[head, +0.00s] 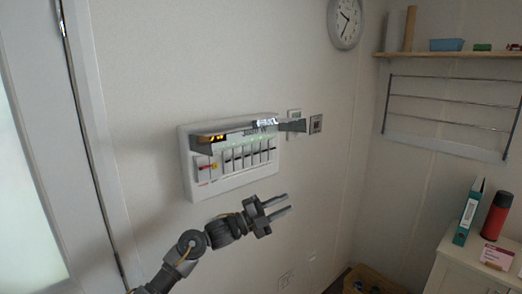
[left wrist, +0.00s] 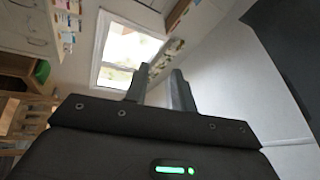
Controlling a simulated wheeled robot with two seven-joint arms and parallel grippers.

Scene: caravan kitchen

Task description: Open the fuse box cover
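The white fuse box (head: 232,184) is fixed to the wall in the middle of the head view. Its row of switches (head: 248,158) is exposed. The cover (head: 238,133) appears swung up, sticking out from the top of the box, with a bright glint near its right end. My left gripper (head: 286,205) is below and right of the fuse box, apart from it and from the cover. Its two fingers are spread with nothing between them, as the left wrist view (left wrist: 159,85) also shows. The fuse box is not visible in that wrist view. My right gripper is not in view.
Small wall panels (head: 315,124) sit right of the box. A door frame (head: 85,120) stands at left. At right are a shelf (head: 450,54), a wire rack (head: 450,100) and a cabinet with a red flask (head: 496,216).

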